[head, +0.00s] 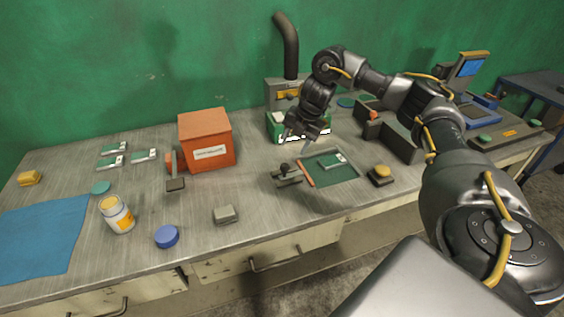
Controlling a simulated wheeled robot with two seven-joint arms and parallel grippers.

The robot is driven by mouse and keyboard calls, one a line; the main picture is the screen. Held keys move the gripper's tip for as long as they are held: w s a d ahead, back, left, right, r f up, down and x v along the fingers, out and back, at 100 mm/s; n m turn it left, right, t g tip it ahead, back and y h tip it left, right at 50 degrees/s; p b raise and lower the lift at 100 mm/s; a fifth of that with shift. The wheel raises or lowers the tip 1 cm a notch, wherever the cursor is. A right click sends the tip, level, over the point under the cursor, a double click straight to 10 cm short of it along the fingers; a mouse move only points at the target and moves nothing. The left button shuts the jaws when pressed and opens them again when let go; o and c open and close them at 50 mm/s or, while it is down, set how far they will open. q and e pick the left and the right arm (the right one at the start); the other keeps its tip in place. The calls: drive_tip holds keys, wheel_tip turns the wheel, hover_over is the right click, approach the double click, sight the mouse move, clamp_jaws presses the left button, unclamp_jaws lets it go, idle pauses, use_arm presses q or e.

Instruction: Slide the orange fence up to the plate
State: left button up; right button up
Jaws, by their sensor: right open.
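The orange fence (305,173) is a thin bar along the left edge of a dark green mat (338,177) on the workbench. A small green plate with a white end (331,160) lies on the mat, to the right of the fence with a gap between them. A dark clamp-like block with a knob (287,176) stands just left of the fence. My right gripper (299,141) is open and hangs above the bench, behind the fence, fingers pointing down. Nothing shows between its fingers. My left gripper is out of view.
A green-fronted machine with a black pipe (288,50) stands behind the gripper. An orange box (206,139) is left, a yellow-topped button block (380,174) right. A jar (117,214), a blue disc (167,236) and a grey block (224,214) stand in front left.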

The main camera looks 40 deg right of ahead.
drive_tip(key=b, duration=0.1)
hover_over(286, 165)
drive_tip(key=s+d, duration=0.1)
drive_tip(key=s, duration=0.1)
wheel_tip(286, 165, down, 4)
drive_tip(key=x, duration=0.5)
drive_tip(key=shift+w+p, duration=0.2)
drive_tip(key=shift+p, duration=0.2)
drive_tip(key=shift+w+f, duration=0.1)
drive_tip(key=shift+f, duration=0.45)
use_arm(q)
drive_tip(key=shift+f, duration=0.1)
use_arm(e)
drive_tip(key=shift+f, duration=0.1)
clamp_jaws()
